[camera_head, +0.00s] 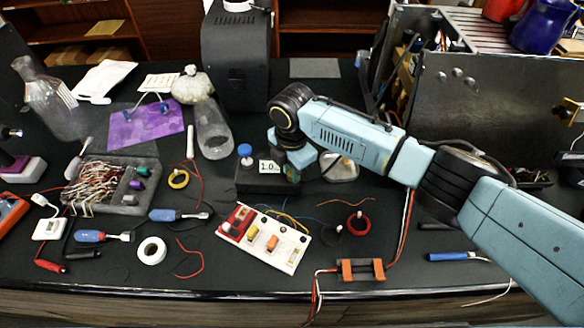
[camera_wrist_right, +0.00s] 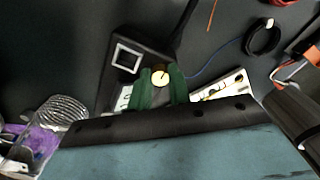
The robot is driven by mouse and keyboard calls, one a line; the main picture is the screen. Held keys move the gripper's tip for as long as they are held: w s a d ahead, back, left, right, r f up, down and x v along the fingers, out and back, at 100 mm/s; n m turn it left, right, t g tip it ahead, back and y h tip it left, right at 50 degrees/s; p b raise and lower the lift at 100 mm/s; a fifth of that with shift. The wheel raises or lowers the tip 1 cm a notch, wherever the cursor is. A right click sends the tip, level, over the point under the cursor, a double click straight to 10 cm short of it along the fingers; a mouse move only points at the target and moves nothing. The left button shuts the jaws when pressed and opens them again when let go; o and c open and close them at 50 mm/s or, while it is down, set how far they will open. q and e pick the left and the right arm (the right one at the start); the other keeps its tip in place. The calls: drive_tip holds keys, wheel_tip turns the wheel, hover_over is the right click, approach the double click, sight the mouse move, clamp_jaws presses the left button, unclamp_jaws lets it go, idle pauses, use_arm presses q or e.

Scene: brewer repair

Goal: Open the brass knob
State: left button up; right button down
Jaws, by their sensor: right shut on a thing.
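The brass knob (camera_wrist_right: 160,75) shows as a round, pale gold disc on a small dark box (camera_wrist_right: 118,73) in the right wrist view. The box also shows in the head view (camera_head: 258,184), with a lit "1.0" display and a blue cap at its back left. My right gripper (camera_wrist_right: 158,90) has its dark green fingers at the knob and is shut on it. In the head view my right gripper (camera_head: 291,172) points down at the box's right side, and the knob is hidden there. My left gripper is not in view.
A white board with coloured parts (camera_head: 266,238) lies in front of the box. A clear flask (camera_head: 213,135) lies behind left, and a bag or pouch (camera_head: 338,168) is close right. A tray of wires (camera_head: 110,187) is at left. Loose wires cross the dark table.

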drive_tip(key=shift+r+n, duration=0.1)
drive_tip(key=shift+n, duration=0.5)
drive_tip(key=c, duration=1.3)
unclamp_jaws()
drive_tip(key=shift+w+a+r+p, duration=0.1)
drive_tip(key=shift+r+p, duration=0.65)
drive_tip(key=shift+p, duration=0.05)
wheel_tip(320, 180, up, 5)
drive_tip(key=p, duration=0.5)
drive_tip(key=shift+r, duration=0.75)
